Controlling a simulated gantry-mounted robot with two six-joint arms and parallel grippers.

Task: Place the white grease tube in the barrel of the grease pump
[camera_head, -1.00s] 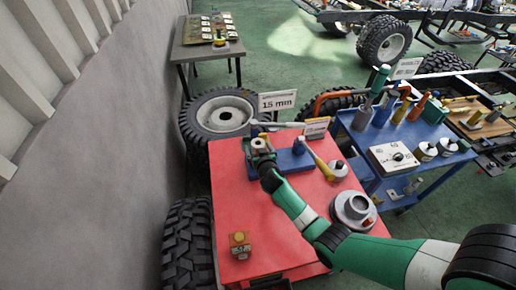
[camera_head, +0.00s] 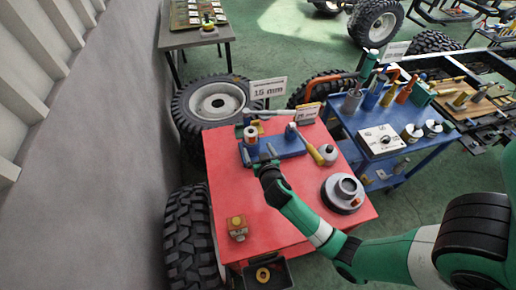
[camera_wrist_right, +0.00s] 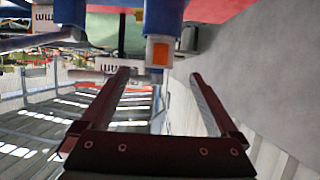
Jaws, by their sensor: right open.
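The grease pump (camera_head: 286,146) is a blue-based fixture near the back of the red table, with a lever ending in a yellow handle (camera_head: 315,153). A pale cylinder with a darker top (camera_head: 250,133) stands upright at its left end. It looks like the white grease tube in the barrel, but I cannot tell the two apart or see how deep it sits. My right gripper (camera_head: 259,155) is open, just in front of that cylinder. In the right wrist view its fingers (camera_wrist_right: 160,80) are apart with nothing held; blue and orange-white parts lie beyond them. My left gripper is not in view.
A blue cart (camera_head: 350,128) with tools stands at right. Tyres (camera_head: 190,240) stand along the table's left side.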

